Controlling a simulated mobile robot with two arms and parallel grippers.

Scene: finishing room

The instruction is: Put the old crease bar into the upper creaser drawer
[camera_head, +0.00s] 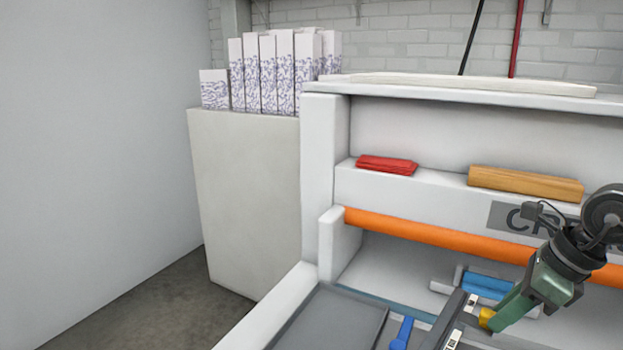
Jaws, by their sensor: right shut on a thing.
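My right gripper (489,317) reaches in from the right at the lower right, its green part angled down and left over the creaser. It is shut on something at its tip. A dark bar with pale label-like patches (455,309) lies at this tip and runs toward the bottom edge. It looks like the old crease bar, though its outline is partly hidden and its grip hard to make out. The creaser (320,155) is a large white machine with an orange roller bar (430,238). I cannot make out an upper drawer. My left gripper is not in view.
A red block (387,165) and a tan wooden block (525,183) lie on the creaser's shelf. A blue piece (487,285) sits below the orange bar. A blue handle (402,333) stands beside a grey flat panel (330,322). A pale cabinet (245,190) holds patterned boxes at left.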

